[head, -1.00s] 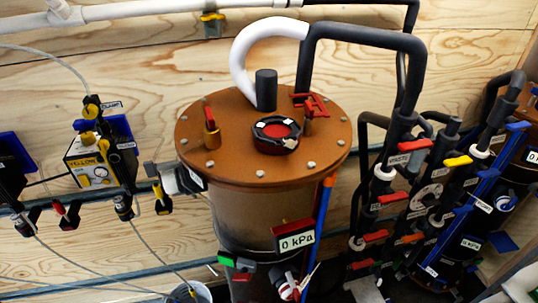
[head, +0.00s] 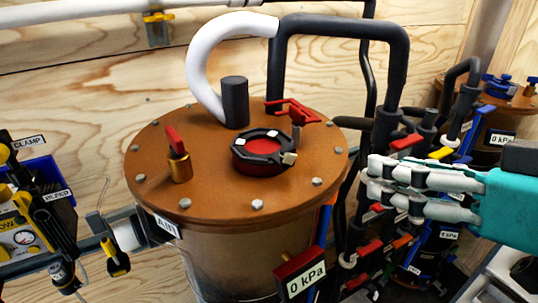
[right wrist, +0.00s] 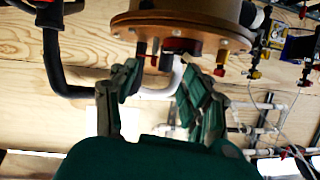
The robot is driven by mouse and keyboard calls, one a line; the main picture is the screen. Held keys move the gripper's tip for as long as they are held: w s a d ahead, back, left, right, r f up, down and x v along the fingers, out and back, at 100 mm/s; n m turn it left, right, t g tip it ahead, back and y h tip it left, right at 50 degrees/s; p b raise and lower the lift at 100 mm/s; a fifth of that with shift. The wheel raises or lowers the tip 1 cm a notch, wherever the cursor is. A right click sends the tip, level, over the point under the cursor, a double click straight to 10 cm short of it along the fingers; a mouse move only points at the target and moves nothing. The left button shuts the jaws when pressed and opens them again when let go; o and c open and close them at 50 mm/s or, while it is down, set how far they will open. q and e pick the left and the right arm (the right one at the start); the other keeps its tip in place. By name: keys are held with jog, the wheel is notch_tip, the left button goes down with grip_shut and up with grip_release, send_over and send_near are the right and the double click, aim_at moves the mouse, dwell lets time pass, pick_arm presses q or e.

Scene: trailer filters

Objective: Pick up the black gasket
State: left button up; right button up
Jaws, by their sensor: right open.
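A black ring (head: 272,146) sits around a red round cap (head: 259,163) on the brown tank lid (head: 215,195); it looks like the black gasket, but I cannot be sure. Small pale tabs show on its rim. My right gripper (head: 372,178) comes in from the right, beside the lid's right edge and apart from the ring. Its fingers are open and empty. In the right wrist view, my right gripper (right wrist: 158,78) has its fingers spread, with the lid (right wrist: 180,24) and red cap (right wrist: 180,44) beyond them, upside down. My left gripper is not in view.
A red-handled brass valve (head: 179,160), a dark stub (head: 234,103) and a red lever (head: 291,110) stand on the lid near the ring. White and dark pipes (head: 345,28) arch behind. A 0 kPa gauge (head: 300,273) hangs in front. Pipes and valves crowd the right.

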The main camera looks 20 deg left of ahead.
jog(key=s+r+n, duration=0.2)
jog(key=s+r, duration=0.2)
jog(key=s, duration=0.1)
jog(key=p, duration=0.5)
send_near(290, 150)
jog(key=shift+g, duration=0.3)
jog(key=p+x, duration=0.4)
jog(key=p, duration=0.5)
jog(key=shift+w+a, duration=0.25)
jog(key=shift+w, duration=0.1)
jog(key=shift+p+x, duration=0.85)
jog(key=shift+x, duration=1.9)
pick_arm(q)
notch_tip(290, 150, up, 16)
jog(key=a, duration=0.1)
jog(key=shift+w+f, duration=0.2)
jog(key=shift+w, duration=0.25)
pick_arm(e)
grip_shut()
